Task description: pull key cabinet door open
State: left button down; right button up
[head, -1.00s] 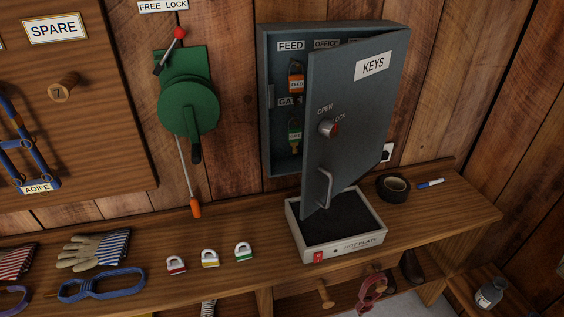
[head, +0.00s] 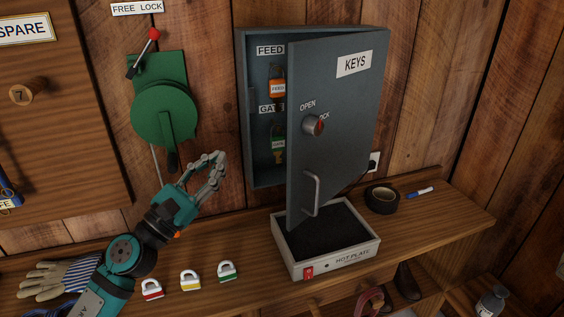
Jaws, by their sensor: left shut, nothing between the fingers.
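The grey key cabinet (head: 248,130) hangs on the plank wall. Its door (head: 340,140), labelled KEYS, stands partly open, with the free left edge swung out and the right side at the cabinet. The door carries a red-marked knob (head: 314,125) beside OPEN and LOCK lettering and a pale bar handle (head: 313,194) low near its free edge. Behind it hang an orange-tagged key (head: 278,87) and a green-tagged key (head: 278,143); the rest of the inside is hidden. My left gripper (head: 218,160) is shut and empty, left of the cabinet and apart from door and handle. My right gripper is not in view.
A hot plate box (head: 330,263) sits on the bench under the door. Tape (head: 382,199) and a blue marker (head: 419,193) lie to its right. Several small padlocks (head: 190,281) stand left. A green lever device (head: 163,115) is on the wall behind my left arm.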

pick_arm(q)
jog(key=w+d+f+m+g+p, duration=0.1)
jog(key=w+d+m+g+p, duration=0.1)
jog(key=d+m, duration=0.4)
jog(key=w+d+m+g+p, duration=0.2)
jog(key=d+m+g+p, duration=0.2)
jog(key=d+m, duration=0.3)
jog(key=m+g, duration=0.1)
jog(key=m, duration=0.2)
jog(key=shift+w+f+m+g, duration=0.2)
jog(key=shift+f+m+g, duration=0.1)
jog(key=shift+f+g, duration=0.1)
jog(key=shift+s, duration=0.1)
